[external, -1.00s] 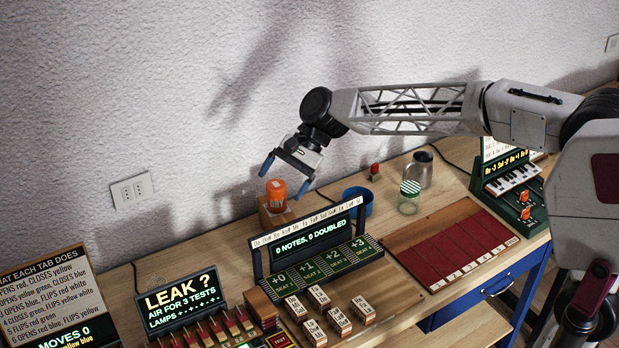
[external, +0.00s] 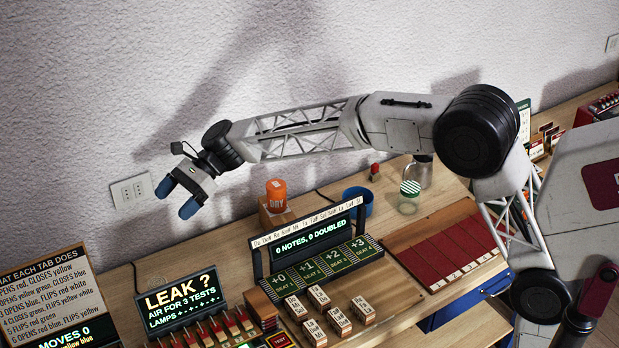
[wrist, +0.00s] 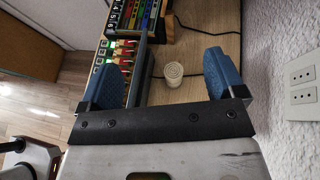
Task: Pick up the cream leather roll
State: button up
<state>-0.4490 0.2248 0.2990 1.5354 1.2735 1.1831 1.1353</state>
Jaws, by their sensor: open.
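A small cream cylinder (wrist: 174,74) with ringed ends, which looks like the cream leather roll, stands on the wooden bench in the wrist view. It appears between and beyond my two blue fingertips, with a clear gap to each. My gripper (external: 176,198) is open and empty, high above the left part of the bench and close to the wall. It also shows in the wrist view (wrist: 165,76). In the external view I cannot clearly make out the roll; the area behind the LEAK sign is partly hidden.
The LEAK sign (external: 181,300) and the moves board (external: 50,300) stand at the left. An orange pot (external: 276,195), a blue cup (external: 357,201) and a jar (external: 409,197) stand toward the back. The wall socket (wrist: 302,88) is right of my gripper in the wrist view.

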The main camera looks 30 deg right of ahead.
notch_tip(320, 180, down, 24)
jog(key=a, duration=0.2)
jog(key=shift+w+m, duration=0.3)
jog(key=shift+w, duration=0.15)
jog(key=shift+a+r, duration=0.1)
jog(key=shift+s+a+f+y, duration=0.15)
jog(key=shift+a+f, duration=0.1)
jog(key=shift+a, duration=0.35)
jog(key=shift+s+a+f+y, duration=0.1)
jog(key=shift+a+f+y, duration=0.1)
jog(key=shift+a, duration=0.4)
jog(key=shift+x, duration=2.55)
jog(key=shift+a+r, duration=0.1)
jog(key=shift+r, duration=0.05)
